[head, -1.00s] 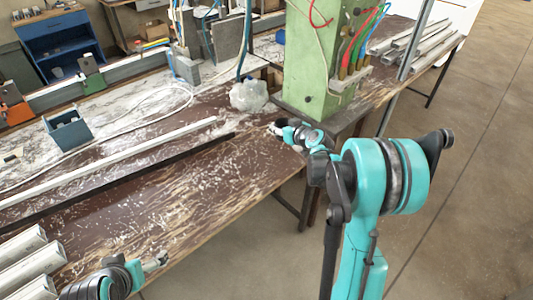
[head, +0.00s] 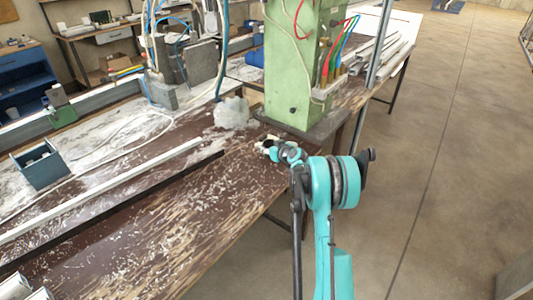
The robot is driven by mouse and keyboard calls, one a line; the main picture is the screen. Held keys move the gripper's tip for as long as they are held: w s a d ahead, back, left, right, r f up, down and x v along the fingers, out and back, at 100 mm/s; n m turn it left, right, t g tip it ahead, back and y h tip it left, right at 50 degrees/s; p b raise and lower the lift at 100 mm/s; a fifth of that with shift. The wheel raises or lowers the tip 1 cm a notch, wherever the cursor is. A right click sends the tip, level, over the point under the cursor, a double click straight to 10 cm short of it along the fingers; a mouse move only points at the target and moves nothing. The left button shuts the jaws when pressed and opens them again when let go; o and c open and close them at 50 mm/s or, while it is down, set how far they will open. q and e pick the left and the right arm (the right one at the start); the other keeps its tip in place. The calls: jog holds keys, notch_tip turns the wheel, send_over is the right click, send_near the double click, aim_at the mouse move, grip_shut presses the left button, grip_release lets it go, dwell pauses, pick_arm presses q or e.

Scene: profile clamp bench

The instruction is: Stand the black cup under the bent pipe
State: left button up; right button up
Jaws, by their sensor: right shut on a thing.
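My right gripper (head: 268,147) is above the far right part of the bench, in front of the green machine column. A bluish bent pipe (head: 222,55) comes down left of the green column and ends above the bench, behind and left of the gripper. I cannot tell for sure that this is the task's pipe. My left gripper is out of view.
A cloudy plastic lump (head: 231,113) sits left of the green column (head: 291,75). A long white profile (head: 110,187) and a dark strip lie along the bench (head: 190,225). A blue-grey box (head: 40,165) stands at left. Open floor lies to the right.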

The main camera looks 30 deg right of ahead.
notch_tip(320, 180, down, 2)
jog(key=shift+f+b, duration=0.2)
jog(key=shift+b, duration=0.1)
jog(key=shift+r, duration=0.15)
